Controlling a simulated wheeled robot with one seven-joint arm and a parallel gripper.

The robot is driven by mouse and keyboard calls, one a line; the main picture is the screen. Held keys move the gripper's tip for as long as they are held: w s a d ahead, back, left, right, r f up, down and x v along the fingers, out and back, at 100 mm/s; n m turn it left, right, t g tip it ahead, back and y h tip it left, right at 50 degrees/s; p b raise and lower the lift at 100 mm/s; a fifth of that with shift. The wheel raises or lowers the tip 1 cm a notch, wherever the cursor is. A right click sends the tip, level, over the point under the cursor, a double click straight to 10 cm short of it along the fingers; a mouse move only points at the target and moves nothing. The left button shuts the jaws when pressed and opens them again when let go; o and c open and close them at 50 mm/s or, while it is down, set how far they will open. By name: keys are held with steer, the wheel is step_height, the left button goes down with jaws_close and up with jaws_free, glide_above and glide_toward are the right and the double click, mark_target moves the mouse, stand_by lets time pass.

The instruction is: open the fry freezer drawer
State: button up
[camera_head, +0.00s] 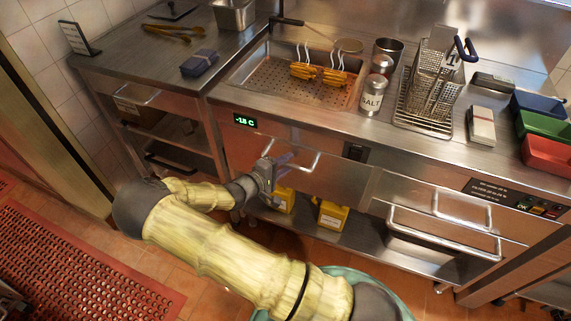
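The fry freezer drawer (335,175) is a steel front below the counter, beside a green "-18 C" display (244,120). Its bar handle (304,165) runs across the upper part of the front. No gap shows along the drawer's top edge, and it looks closed. My gripper (284,158) is at the left part of the handle, with its dark fingers overlapping the bar in the picture. Whether the fingers are around the bar or only in front of it, and whether they touch it, I cannot tell. My arm comes from below and left.
Yellow jugs (331,214) stand on the low shelf under the drawer. Another drawer handle (445,235) is at the right. Above are a perforated tray (262,82) with fries, a salt shaker (374,97) and a fry basket (430,100). Open shelves are at the left.

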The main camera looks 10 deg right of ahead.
steer(key=shift+w+d, duration=0.1)
steer(key=shift+d, duration=0.05)
steer(key=shift+c, duration=0.2)
jaws_close()
steer(key=shift+s, duration=0.25)
